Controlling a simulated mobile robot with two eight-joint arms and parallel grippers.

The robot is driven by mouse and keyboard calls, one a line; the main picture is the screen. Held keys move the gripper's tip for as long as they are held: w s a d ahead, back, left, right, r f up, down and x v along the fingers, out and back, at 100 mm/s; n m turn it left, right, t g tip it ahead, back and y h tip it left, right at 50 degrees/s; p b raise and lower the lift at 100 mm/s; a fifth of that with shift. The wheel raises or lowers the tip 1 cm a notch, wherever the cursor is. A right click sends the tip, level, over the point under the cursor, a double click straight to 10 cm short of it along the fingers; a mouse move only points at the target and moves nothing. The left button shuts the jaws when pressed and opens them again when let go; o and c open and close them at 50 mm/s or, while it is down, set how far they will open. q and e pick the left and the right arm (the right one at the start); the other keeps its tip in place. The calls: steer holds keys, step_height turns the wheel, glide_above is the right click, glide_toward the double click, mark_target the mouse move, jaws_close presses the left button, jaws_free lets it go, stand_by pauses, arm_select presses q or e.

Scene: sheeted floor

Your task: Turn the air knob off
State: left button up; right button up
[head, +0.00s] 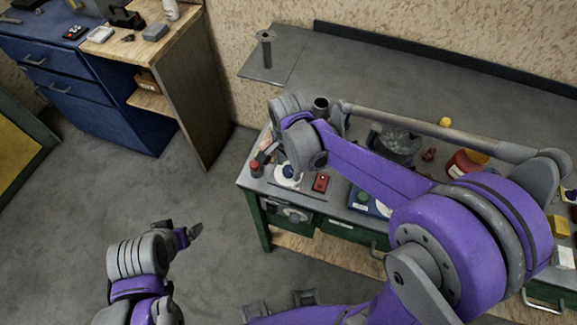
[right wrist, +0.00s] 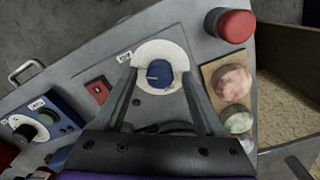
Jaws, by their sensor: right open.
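A blue round knob on a white disc (right wrist: 159,73) sits on a grey panel. It also shows in the head view (head: 288,171), near the bench's left front corner. My right gripper (right wrist: 160,76) is open, with one finger on each side of the blue knob as seen from the wrist. Whether the fingers touch it or hover above cannot be told. A second, black knob (right wrist: 23,130) is on a blue panel to the left. The labels are too small to read. My left gripper (head: 184,231) hangs over the floor, away from the bench.
A red switch (right wrist: 98,88) is left of the blue knob; a red cylinder (right wrist: 236,26) and a wooden block with coloured balls (right wrist: 228,88) are to its right. Jars and a clear bowl (head: 398,145) stand behind my right arm. The floor at left is clear.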

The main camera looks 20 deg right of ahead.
steer(key=shift+f, duration=0.3)
jaws_close()
